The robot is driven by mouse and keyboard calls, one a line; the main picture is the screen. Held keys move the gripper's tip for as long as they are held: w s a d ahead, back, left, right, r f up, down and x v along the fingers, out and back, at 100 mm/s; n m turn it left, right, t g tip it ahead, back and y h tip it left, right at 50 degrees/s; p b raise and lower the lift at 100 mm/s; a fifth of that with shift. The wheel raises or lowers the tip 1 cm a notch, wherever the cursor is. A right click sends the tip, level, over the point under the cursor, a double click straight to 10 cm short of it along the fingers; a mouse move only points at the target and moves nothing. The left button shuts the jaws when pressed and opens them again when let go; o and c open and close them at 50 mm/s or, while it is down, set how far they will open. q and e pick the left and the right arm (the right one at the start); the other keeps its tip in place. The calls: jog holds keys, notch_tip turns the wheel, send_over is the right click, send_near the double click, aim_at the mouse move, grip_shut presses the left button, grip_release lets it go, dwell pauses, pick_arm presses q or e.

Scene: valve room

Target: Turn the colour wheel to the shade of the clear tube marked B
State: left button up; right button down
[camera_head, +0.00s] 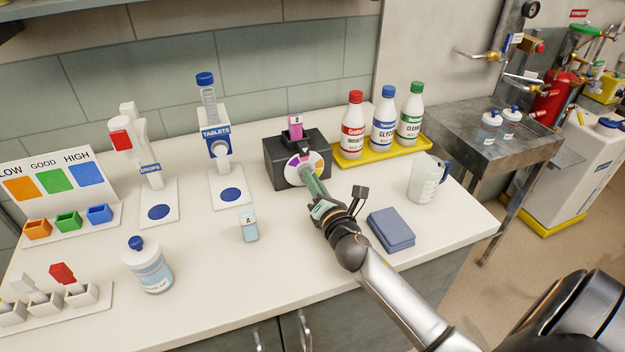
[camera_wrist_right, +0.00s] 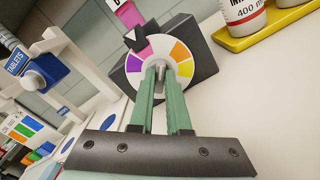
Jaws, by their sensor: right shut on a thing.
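The colour wheel (camera_wrist_right: 184,52) is a white disc with coloured sectors on the front of a black box (camera_head: 283,178). In the right wrist view, purple is at its left, a pink sector lies at the dark pointer (camera_wrist_right: 136,38), and yellow and orange are at its right. The clear tube marked B (camera_head: 296,127), with pink contents, stands upright in the top of the box. My right gripper (camera_wrist_right: 161,78) is shut on the knob (camera_wrist_right: 160,74) at the wheel's centre, its fingers hiding the lower sectors. My left gripper is not in view.
A tube marked A (camera_head: 249,227) stands on the counter left of my arm. A blue folded cloth (camera_head: 391,229) and a clear jug (camera_head: 424,180) are to the right. Several bottles stand in a yellow tray (camera_head: 352,159). The tablets dispenser (camera_head: 217,150) is left of the box.

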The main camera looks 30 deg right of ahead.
dwell(0.3)
jog(key=c, duration=0.9)
grip_release()
jog(key=b+v, duration=0.1)
jog(key=v, duration=1)
jog(key=shift+a+f, duration=0.1)
jog(key=shift+s+a, duration=0.15)
jog(key=shift+s, duration=0.6)
